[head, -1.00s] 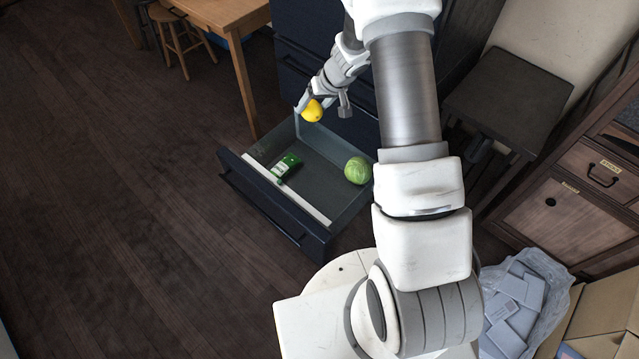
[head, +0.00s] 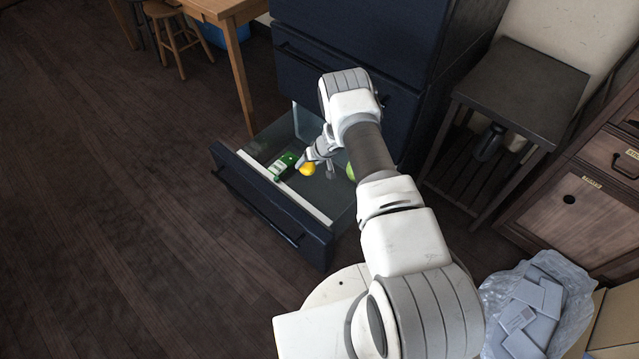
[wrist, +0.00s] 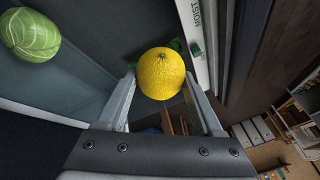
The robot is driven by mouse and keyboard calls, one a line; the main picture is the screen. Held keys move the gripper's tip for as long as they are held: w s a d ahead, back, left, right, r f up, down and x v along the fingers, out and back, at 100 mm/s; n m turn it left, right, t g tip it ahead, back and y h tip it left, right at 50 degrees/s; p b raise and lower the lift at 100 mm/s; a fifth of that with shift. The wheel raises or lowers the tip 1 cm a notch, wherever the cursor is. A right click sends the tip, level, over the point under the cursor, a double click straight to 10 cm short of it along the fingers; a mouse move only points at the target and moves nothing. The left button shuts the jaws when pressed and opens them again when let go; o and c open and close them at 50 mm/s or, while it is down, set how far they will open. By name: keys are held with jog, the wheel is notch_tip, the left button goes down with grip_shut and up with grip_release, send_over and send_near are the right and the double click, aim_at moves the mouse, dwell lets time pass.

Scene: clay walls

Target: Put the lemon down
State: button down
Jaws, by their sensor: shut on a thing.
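The yellow lemon (head: 307,169) is held between the fingers of my gripper (head: 318,163), inside the outline of the open drawer (head: 262,218). In the wrist view the lemon (wrist: 161,74) sits at the tips of my gripper (wrist: 163,88), with a finger on each side. Whether it touches the drawer floor I cannot tell. A green packet (head: 283,166) lies in the drawer just left of the lemon. A green cabbage (head: 350,172) is mostly hidden behind my arm in the head view; the wrist view shows the cabbage (wrist: 29,36) at upper left.
The drawer belongs to a dark blue cabinet (head: 345,35). A wooden table (head: 238,75) and stools (head: 172,35) stand at the back left. A dark side table (head: 520,85) stands at the right. A bag of grey blocks (head: 535,305) is at lower right.

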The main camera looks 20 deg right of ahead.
jog(key=f+b, duration=0.3)
jog(key=f, duration=0.5)
jog(key=f+b, duration=0.3)
jog(key=f, duration=0.5)
jog(key=s+f+b, duration=0.1)
jog(key=f+b, duration=0.2)
jog(key=f, duration=0.5)
jog(key=shift+a+f+b, duration=0.2)
jog(key=shift+f+b, duration=0.1)
jog(key=shift+b, duration=0.05)
jog(key=shift+c, duration=0.2)
grip_release()
jog(key=shift+r, duration=0.1)
